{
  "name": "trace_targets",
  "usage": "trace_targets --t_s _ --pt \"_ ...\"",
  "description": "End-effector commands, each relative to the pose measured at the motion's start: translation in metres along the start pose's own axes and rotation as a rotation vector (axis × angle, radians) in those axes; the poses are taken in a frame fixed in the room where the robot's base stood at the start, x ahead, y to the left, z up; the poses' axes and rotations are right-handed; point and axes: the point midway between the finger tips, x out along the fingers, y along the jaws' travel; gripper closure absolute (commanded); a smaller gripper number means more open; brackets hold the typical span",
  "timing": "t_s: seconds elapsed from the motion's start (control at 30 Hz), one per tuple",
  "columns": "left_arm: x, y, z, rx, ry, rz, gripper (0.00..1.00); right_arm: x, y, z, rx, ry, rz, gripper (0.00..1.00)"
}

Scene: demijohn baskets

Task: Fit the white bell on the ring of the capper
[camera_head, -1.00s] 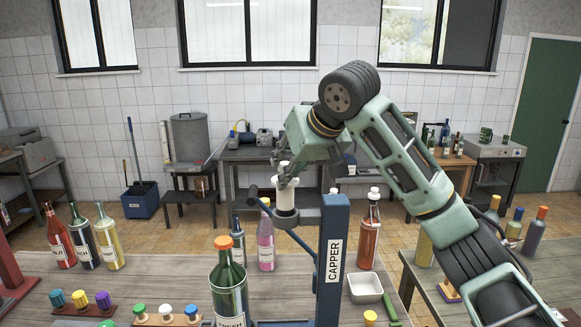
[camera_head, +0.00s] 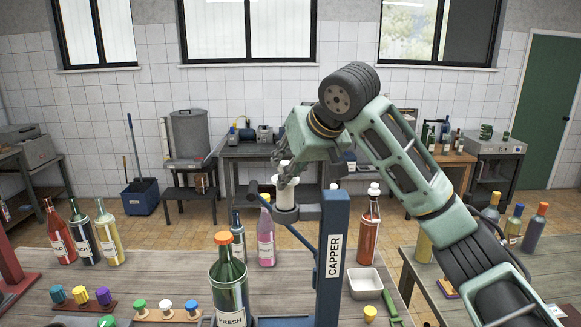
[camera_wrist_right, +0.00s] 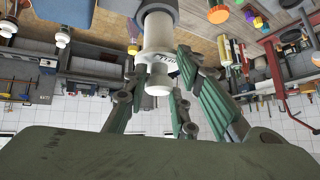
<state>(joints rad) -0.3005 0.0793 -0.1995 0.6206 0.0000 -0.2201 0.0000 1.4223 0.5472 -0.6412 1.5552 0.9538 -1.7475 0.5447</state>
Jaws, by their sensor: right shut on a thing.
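The white bell (camera_head: 287,190) is upright at the grey ring (camera_head: 298,213) on the arm of the blue capper (camera_head: 332,255). My right gripper (camera_head: 287,177) is shut on the top of the bell from above. I cannot tell how deep the bell sits in the ring. My left gripper is not in view.
A green bottle with an orange cap (camera_head: 229,290) stands just left of the capper. A pink bottle (camera_head: 266,238) and a red-brown bottle (camera_head: 369,232) stand behind it. A white tray (camera_head: 365,284) is at the right. Colored stoppers (camera_head: 165,308) stand at the front left.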

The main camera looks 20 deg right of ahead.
Motion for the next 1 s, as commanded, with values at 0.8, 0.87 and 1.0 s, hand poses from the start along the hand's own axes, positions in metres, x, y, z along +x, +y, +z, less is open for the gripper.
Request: trace_targets --t_s 0.8,0.87,1.0 --pt "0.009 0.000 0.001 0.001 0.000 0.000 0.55 0.012 0.002 0.011 0.001 0.001 0.000 1.00" --pt "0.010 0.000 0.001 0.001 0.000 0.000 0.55 0.013 0.002 0.012 0.001 0.001 0.000 1.00" --pt "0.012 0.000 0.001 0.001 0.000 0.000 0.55 0.015 0.002 0.014 0.001 0.001 0.000 1.00"
